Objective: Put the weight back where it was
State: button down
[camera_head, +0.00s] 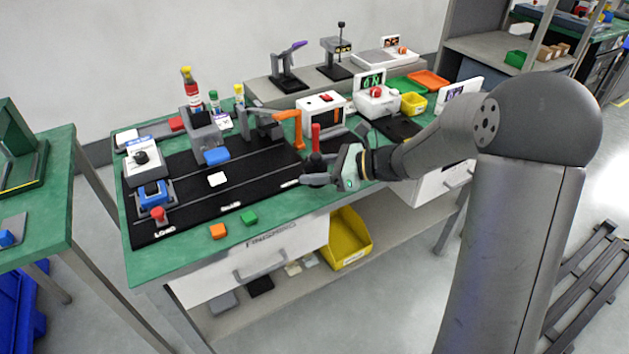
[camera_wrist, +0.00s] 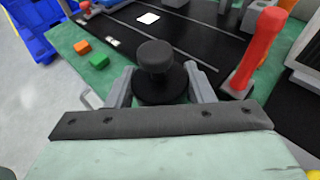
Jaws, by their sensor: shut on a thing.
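The weight (camera_wrist: 155,58) is a black disc with a round knob on top. In the wrist view it stands upright between the two grey fingers of my gripper (camera_wrist: 160,88), which is shut on it. In the head view my gripper (camera_head: 318,179) is at the front right of the black mat, and the dark weight (camera_head: 316,160) shows at its fingers. I cannot tell whether the weight touches the surface beneath it. The place where it was before is not marked in these frames.
A red upright handle (camera_wrist: 258,45) stands close to the right of my gripper. An orange block (camera_head: 217,231) and a green block (camera_head: 249,217) lie on the bench's front edge. The black mat (camera_head: 185,215) has a white card (camera_head: 216,179) and mostly free room.

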jog(key=shift+w+a+f, duration=0.1)
jog(key=shift+w+f, duration=0.05)
jog(key=shift+f, duration=0.75)
jog(key=shift+w+a+f, duration=0.1)
jog(key=shift+f, duration=0.8)
jog(key=shift+f+b, duration=0.15)
jog(key=shift+b, duration=0.2)
jog(key=c, duration=0.7)
grip_release()
jog(key=shift+f, duration=0.1)
jog(key=shift+o, duration=0.2)
jog(key=shift+r, duration=0.3)
jog(key=p+v, duration=0.1)
jog(key=v, duration=1.1)
jog(key=s+a+f+n+g+h, duration=0.2)
jog(key=s+n+g+h, duration=0.35)
jog(key=s+n, duration=0.75)
jog(key=s+d+n+t+h, duration=0.1)
jog(key=s+d+n+h, duration=0.2)
jog(key=s, duration=0.3)
jog(key=s+d+f+n+t+h, duration=0.1)
jog(key=s+d+n+h, duration=0.2)
jog(key=s+n+h, duration=0.2)
jog(key=shift+s+d+f+h, duration=0.2)
jog(key=shift+s+d+h, duration=0.2)
jog(key=shift+s, duration=0.7)
